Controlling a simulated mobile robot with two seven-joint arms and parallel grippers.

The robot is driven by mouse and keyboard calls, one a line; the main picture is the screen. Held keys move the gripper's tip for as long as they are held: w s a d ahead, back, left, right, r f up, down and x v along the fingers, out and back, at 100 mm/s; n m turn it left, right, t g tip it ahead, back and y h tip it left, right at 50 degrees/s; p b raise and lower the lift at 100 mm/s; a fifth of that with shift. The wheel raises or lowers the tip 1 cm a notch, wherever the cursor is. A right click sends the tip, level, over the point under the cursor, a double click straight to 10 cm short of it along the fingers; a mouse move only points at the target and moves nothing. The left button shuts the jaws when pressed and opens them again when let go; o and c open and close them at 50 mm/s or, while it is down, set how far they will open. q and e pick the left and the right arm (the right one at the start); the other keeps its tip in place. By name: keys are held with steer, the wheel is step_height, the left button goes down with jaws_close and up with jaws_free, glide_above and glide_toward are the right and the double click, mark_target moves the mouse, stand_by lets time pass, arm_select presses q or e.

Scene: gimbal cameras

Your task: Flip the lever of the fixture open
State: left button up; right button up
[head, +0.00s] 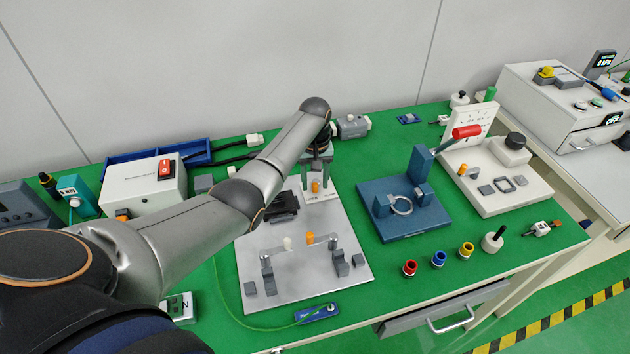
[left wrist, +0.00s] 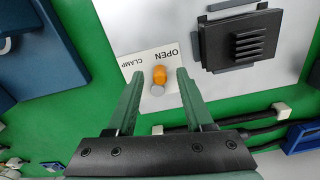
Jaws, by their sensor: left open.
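The fixture is a grey metal plate (head: 320,270) on the green bench. At its far edge stands a white label plate (head: 322,195), which reads OPEN and CLAMP in the left wrist view (left wrist: 141,66). A lever with an orange knob (head: 315,187) rises from this label; it also shows in the left wrist view (left wrist: 159,75). My left gripper (left wrist: 159,74) is open, with its green fingertips on either side of the knob. Contact cannot be told. In the head view, the left gripper (head: 317,170) points down over the lever. My right gripper is not in view.
A black finned block (left wrist: 242,40) sits on the fixture beside the label. A blue fixture (head: 415,222) is to the right. Black cables (left wrist: 225,122) and a blue tray lie behind.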

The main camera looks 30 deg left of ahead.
arm_select(q)
steer(key=shift+c, duration=0.3)
jaws_close()
stand_by(0.3)
